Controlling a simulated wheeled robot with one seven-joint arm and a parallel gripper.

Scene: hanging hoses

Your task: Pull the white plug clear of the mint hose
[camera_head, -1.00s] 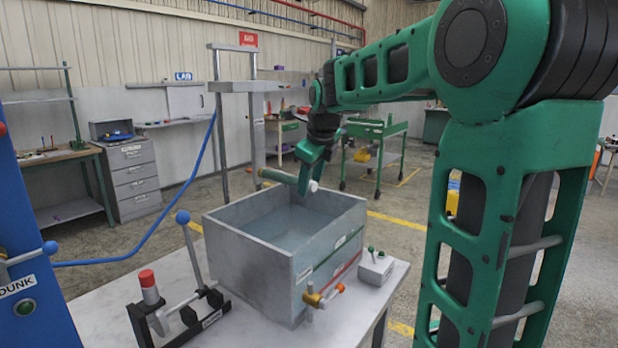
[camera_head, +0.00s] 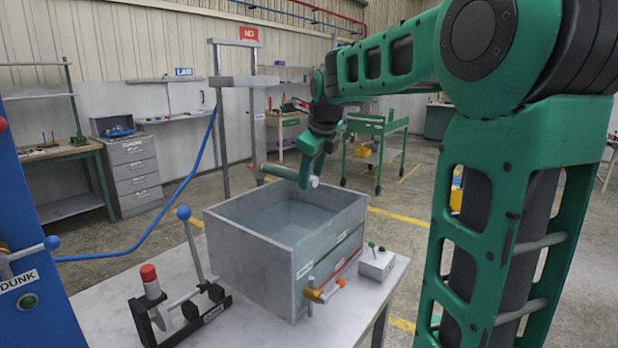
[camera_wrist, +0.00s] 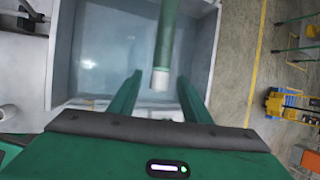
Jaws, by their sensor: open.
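The mint hose (camera_head: 277,172) hangs nearly level above the grey open tank, and its end points right in the head view. The white plug (camera_head: 314,182) sits at that end. In the wrist view the hose (camera_wrist: 168,35) comes down from the top edge and the white plug (camera_wrist: 160,80) meets its end with no visible gap. My gripper (camera_wrist: 160,76) is open, with one finger on each side of the plug and a visible gap to both. In the head view my gripper (camera_head: 309,172) partly hides the hose end.
The tank (camera_head: 250,250) stands on a pale table, with a valve (camera_head: 318,293) on its front. A lever stand (camera_head: 180,310) and a small switch box (camera_head: 376,262) flank it. A blue hose (camera_head: 170,205) runs at left. The space above the tank is otherwise clear.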

